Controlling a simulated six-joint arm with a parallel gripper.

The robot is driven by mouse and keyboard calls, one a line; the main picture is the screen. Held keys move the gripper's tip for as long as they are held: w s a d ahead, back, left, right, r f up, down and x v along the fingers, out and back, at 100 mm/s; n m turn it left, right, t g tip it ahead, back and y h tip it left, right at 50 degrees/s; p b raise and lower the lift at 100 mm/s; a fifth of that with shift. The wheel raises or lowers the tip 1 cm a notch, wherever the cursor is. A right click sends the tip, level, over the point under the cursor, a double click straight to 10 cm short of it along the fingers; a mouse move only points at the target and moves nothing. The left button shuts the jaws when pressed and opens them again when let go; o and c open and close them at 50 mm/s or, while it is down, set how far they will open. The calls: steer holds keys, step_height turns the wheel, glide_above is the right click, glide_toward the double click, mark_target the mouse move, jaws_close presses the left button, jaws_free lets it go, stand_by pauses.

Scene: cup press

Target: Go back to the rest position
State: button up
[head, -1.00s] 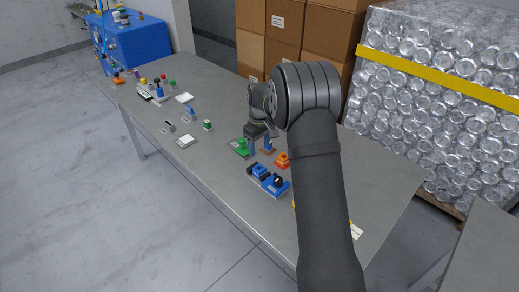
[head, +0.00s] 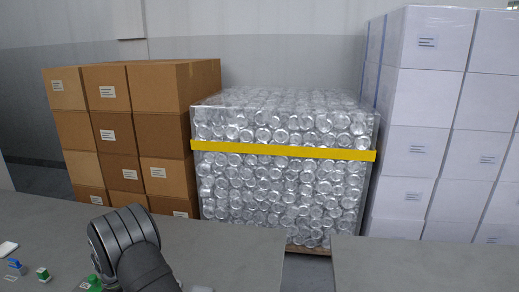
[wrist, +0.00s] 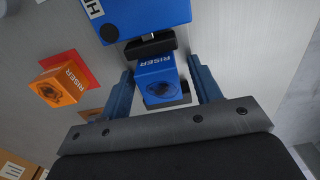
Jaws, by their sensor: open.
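My gripper (wrist: 161,66) shows in the wrist view, with its two blue fingers apart. A blue block marked RISER (wrist: 155,73) shows between the fingers, with gaps at its sides. I cannot tell its exact depth against the fingertips. In the head view only my dark arm shows at the lower left, over the table (head: 225,245); the gripper itself is out of that picture.
In the wrist view an orange RISER block (wrist: 55,88) sits on the left, and a larger blue block (wrist: 165,18) lies beyond the fingers. In the head view cardboard boxes (head: 150,90), wrapped clear jars (head: 280,190) and white boxes (head: 420,110) stand behind the table.

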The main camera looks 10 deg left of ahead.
steer(key=shift+r, duration=2.1)
steer(key=shift+f, duration=0.15)
steer(key=shift+r, duration=4.2)
step_height(320, 180, down, 12)
steer(key=shift+f, duration=0.2)
steer(key=r, duration=0.5)
steer(key=shift+w+d+r, duration=0.15)
steer(key=shift+w+d, duration=0.1)
steer(key=shift+d, duration=0.1)
steer(key=w+d+r, duration=0.5)
steer(key=d+r, duration=0.2)
steer(key=d, duration=0.4)
steer(key=w+d+f, duration=0.1)
steer(key=w+d, duration=0.2)
steer(key=d, duration=0.8)
steer(key=w+d, duration=0.3)
steer(key=d, duration=0.8)
steer(key=a+f, duration=0.1)
steer(key=a, duration=0.1)
steer(key=a+f, duration=0.2)
steer(key=a, duration=0.1)
steer(key=a+f, duration=0.2)
steer(key=a, duration=0.1)
steer(key=shift+s+a+f, duration=0.1)
steer(key=shift+s, duration=0.3)
steer(key=shift+a+f, duration=0.3)
steer(key=shift+a, duration=0.25)
